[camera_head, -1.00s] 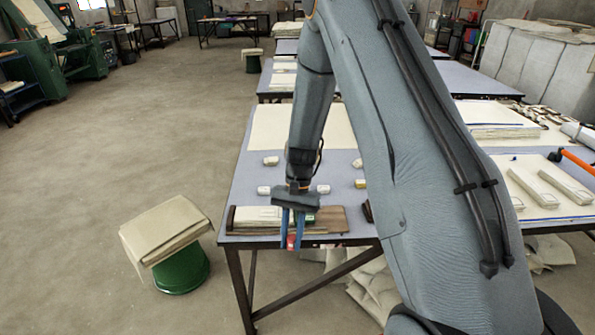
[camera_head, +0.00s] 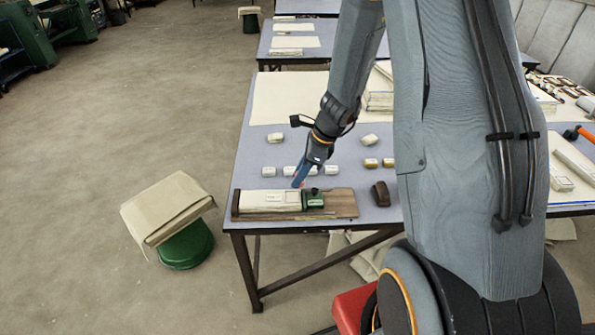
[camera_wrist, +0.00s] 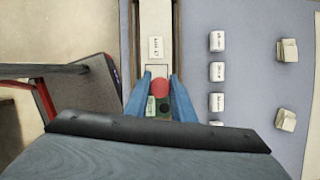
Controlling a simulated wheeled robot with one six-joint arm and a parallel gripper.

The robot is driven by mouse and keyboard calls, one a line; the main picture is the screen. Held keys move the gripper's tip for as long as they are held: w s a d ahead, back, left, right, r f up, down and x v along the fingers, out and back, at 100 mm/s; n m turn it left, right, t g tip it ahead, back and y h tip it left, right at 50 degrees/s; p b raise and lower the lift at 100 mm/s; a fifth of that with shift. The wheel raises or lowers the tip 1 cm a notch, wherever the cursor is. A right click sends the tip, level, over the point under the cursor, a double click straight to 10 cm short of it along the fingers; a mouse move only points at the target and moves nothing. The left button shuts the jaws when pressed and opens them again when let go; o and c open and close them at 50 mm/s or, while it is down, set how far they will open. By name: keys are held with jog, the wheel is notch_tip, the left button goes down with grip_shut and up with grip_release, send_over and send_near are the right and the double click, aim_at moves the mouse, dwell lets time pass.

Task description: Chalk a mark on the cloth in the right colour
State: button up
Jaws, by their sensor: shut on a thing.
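My gripper (camera_head: 299,178) has blue fingers closed on a small red chalk (camera_wrist: 160,87), seen as a round red end in the wrist view. It is tilted above the cloth (camera_head: 262,200), a cream strip lying on a brown wooden board (camera_head: 343,203) near the table's front edge. In the wrist view the cloth (camera_wrist: 156,25) carries a small printed label (camera_wrist: 155,48) and an outlined box (camera_wrist: 157,68). The red chalk covers part of that box; I cannot tell whether it touches the cloth. A green piece (camera_head: 313,199) with a dark knob sits at the strip's right end.
A dark brown block (camera_head: 380,193) stands right of the board. Cream pads (camera_head: 275,137) lie farther back. A green stool (camera_head: 187,248) with folded cloth stands left.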

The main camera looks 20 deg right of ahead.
aim_at(298, 196)
notch_tip(298, 196, down, 5)
jog(key=b, duration=0.4)
jog(key=shift+a+f, duration=0.2)
jog(key=shift+a, duration=0.05)
jog(key=shift+w+a+b, duration=0.3)
jog(key=shift+a+b, duration=0.05)
jog(key=shift+a, duration=0.55)
jog(key=shift+w+a+b, duration=0.3)
jog(key=shift+a, duration=0.55)
jog(key=shift+c, duration=0.5)
jog(key=shift+s+d, duration=0.1)
jog(key=shift+d, duration=0.2)
jog(key=d, duration=0.1)
jog(key=s+d+p, duration=0.1)
jog(key=d, duration=0.1)
jog(key=shift+d, duration=0.1)
jog(key=shift+s+d+r+p, duration=0.1)
jog(key=shift+r+p, duration=0.2)
jog(key=shift+p, duration=0.15)
notch_tip(298, 196, up, 2)
jog(key=shift+p, duration=0.4)
jog(key=shift+r+p, duration=0.25)
jog(key=shift+p, duration=0.1)
notch_tip(298, 196, up, 5)
jog(key=p, duration=0.5)
